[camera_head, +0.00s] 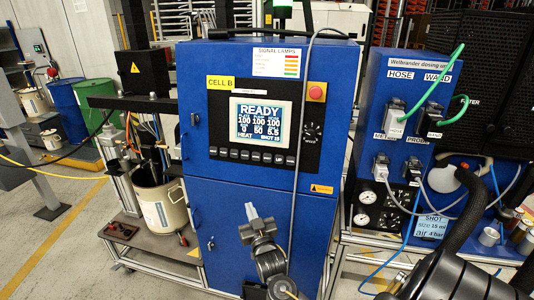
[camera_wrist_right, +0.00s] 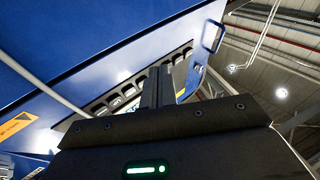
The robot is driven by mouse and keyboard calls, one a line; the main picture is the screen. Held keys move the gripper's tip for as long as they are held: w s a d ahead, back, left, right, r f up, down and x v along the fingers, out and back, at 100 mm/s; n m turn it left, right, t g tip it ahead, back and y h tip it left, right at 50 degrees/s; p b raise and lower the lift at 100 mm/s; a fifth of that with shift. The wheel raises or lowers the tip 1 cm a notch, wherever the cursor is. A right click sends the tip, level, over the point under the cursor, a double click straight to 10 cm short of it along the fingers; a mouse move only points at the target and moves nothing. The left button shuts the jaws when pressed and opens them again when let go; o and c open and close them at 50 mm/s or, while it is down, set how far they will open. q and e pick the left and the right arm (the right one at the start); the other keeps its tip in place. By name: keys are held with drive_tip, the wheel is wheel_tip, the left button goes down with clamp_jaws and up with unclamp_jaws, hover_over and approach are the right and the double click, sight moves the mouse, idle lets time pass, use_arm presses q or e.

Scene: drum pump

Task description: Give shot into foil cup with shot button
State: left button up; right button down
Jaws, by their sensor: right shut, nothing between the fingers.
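The blue Cell B cabinet (camera_head: 262,205) carries a black control panel with a lit screen (camera_head: 261,119) reading READY. A row of small dark buttons (camera_head: 250,156) runs under the screen; their labels are too small to tell which is the shot button. My right gripper (camera_head: 251,212) is shut and empty, in front of the cabinet below the panel. In the right wrist view its closed fingers (camera_wrist_right: 157,88) point up toward the button row (camera_wrist_right: 122,99); contact cannot be told. A small silvery cup (camera_head: 489,236), possibly the foil cup, stands at the far right. My left gripper is out of view.
A red knob (camera_head: 316,92) sits at the panel's upper right, and a grey cable (camera_head: 301,150) hangs down the cabinet front. The blue dosing unit (camera_head: 405,140) with hoses stands right. A pail (camera_head: 161,204) under the drum pump stands left.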

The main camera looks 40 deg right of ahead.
sight(268, 158)
wheel_tip(268, 158, up, 14)
drive_tip(key=s+d+m+t+h+p, duration=0.1)
drive_tip(key=s+d+m+h, duration=0.1)
drive_tip(key=h, duration=0.1)
drive_tip(key=shift+f+m+t+h, duration=0.15)
drive_tip(key=shift+m+t+h, duration=0.15)
drive_tip(key=shift+m, duration=0.1)
drive_tip(key=shift+w+d+f+b, duration=0.3)
drive_tip(key=shift+w+d+b, duration=0.45)
drive_tip(key=shift+d, duration=0.45)
drive_tip(key=shift+w+d+f+b, duration=0.3)
drive_tip(key=shift+w+d+b, duration=0.45)
drive_tip(key=shift+d, duration=0.4)
drive_tip(key=shift+w+d+f+b, duration=0.3)
drive_tip(key=shift+w+d+b, duration=0.3)
drive_tip(key=shift+w+d, duration=0.45)
drive_tip(key=shift+d, duration=0.3)
drive_tip(key=shift+w+d, duration=0.15)
drive_tip(key=shift+d, duration=0.05)
